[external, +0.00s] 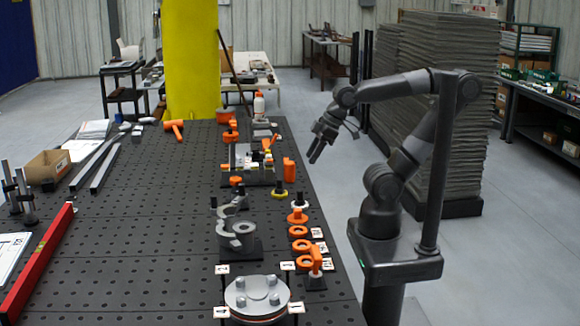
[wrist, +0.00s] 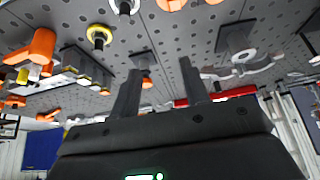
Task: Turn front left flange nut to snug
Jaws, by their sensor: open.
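A round grey flange (external: 239,299) lies at the near end of the dark perforated table in the external view. Several grey nuts or bolt heads, one of them the left nut (external: 240,283), stand on its top face. Numbered white tags stand around it. How tight any nut is cannot be told. My gripper (external: 316,158) is open and empty, raised beyond the table's right edge, well away from the flange. In the wrist view my gripper's two fingers (wrist: 159,68) are spread with nothing between them. I cannot make out the flange in the wrist view.
Orange rings (external: 299,232) and an orange-handled tool (external: 316,262) stand right of the flange. Grey clamp-like parts (external: 236,228) stand behind it. A red bar (external: 38,262) lies along the left. The table's middle left is clear. A tall grey stack (external: 450,110) stands behind my arm.

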